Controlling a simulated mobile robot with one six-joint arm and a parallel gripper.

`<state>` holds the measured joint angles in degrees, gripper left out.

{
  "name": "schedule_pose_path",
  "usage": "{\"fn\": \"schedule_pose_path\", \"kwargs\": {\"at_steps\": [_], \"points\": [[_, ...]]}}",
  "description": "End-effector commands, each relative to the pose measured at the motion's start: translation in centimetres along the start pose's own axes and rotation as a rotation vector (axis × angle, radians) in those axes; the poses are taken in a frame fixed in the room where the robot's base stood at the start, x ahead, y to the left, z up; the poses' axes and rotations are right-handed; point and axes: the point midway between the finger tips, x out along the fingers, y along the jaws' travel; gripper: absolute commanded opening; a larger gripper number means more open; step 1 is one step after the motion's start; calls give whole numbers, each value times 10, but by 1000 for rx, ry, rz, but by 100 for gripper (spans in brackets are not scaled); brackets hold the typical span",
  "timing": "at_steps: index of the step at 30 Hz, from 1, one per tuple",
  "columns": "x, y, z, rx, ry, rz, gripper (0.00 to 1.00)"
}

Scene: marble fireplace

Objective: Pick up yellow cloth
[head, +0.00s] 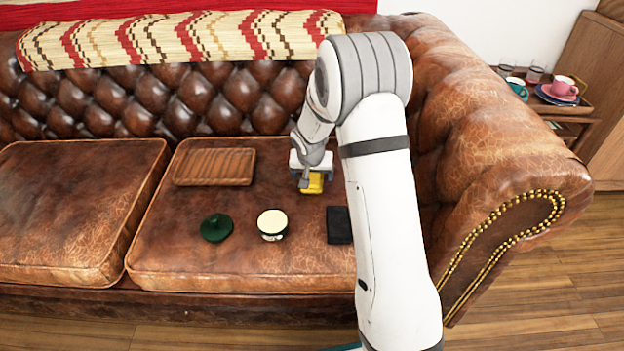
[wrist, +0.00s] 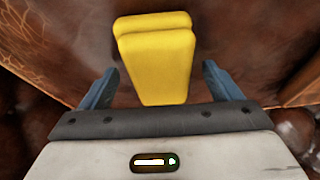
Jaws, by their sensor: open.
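The yellow cloth (head: 313,184) lies on the right seat cushion of the brown leather sofa, near the backrest. In the wrist view the folded yellow cloth (wrist: 157,58) sits between and ahead of the two blue fingers. My gripper (wrist: 157,85) is open, with a finger on each side of the cloth and a gap to each. In the head view my gripper (head: 311,178) is right above the cloth and partly hides it. I cannot tell its exact height over the cushion.
On the same cushion (head: 180,265) are a wooden tray (head: 215,167), a dark green object (head: 216,228), an open cream-topped tub (head: 272,224) and a black flat item (head: 339,225). The sofa arm (head: 500,150) rises at right. A side table with cups (head: 563,88) stands beyond it.

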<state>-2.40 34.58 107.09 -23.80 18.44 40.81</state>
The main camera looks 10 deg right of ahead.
Motion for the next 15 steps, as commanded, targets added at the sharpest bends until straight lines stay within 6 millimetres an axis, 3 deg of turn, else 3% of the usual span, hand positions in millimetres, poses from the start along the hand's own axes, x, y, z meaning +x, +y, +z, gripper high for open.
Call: {"fn": "schedule_pose_path", "kwargs": {"at_steps": [15], "points": [[3,-1,2,-1,0,0,85]]}}
